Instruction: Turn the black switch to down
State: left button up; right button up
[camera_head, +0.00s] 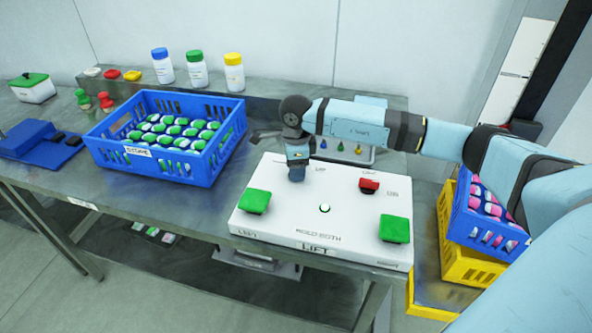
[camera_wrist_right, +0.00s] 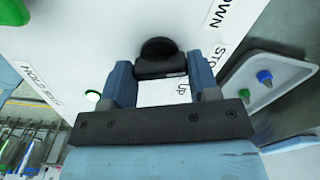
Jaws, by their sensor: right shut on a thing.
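The black switch (camera_wrist_right: 158,57) is a round dark knob on the white control box (camera_head: 310,238). In the right wrist view it sits between the two fingers of my right gripper (camera_wrist_right: 160,80), which is shut on it. In the head view my right gripper (camera_head: 297,167) points down at the back left part of the box and largely hides the switch. The lettering "DOWN" and "Up" shows near the switch in the wrist view. The switch's exact setting is hard to tell. My left gripper is not in view.
The box also bears two green buttons (camera_head: 255,201) (camera_head: 394,229), a red switch (camera_head: 369,185) and a small lit button (camera_head: 324,208). A blue crate (camera_head: 191,168) of green-and-white items stands to the left. A grey tray (camera_head: 345,151) lies behind the box.

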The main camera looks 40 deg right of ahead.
jog(key=shift+f+n+b, duration=0.15)
jog(key=shift+n+b, duration=0.35)
jog(key=shift+n, duration=0.3)
jog(key=shift+n+b, duration=0.6)
jog(key=shift+n, duration=0.8)
pick_arm(q)
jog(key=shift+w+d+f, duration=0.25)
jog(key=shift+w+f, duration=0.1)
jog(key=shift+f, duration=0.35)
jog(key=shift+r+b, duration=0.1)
jog(key=shift+b, duration=0.2)
pick_arm(e)
jog(key=shift+n, duration=0.3)
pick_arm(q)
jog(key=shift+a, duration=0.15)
pick_arm(e)
jog(key=o, duration=0.9)
jog(key=shift+r, duration=0.2)
jog(key=shift+c, duration=0.2)
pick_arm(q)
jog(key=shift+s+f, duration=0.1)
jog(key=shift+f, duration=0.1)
pick_arm(e)
jog(key=shift+o, duration=0.3)
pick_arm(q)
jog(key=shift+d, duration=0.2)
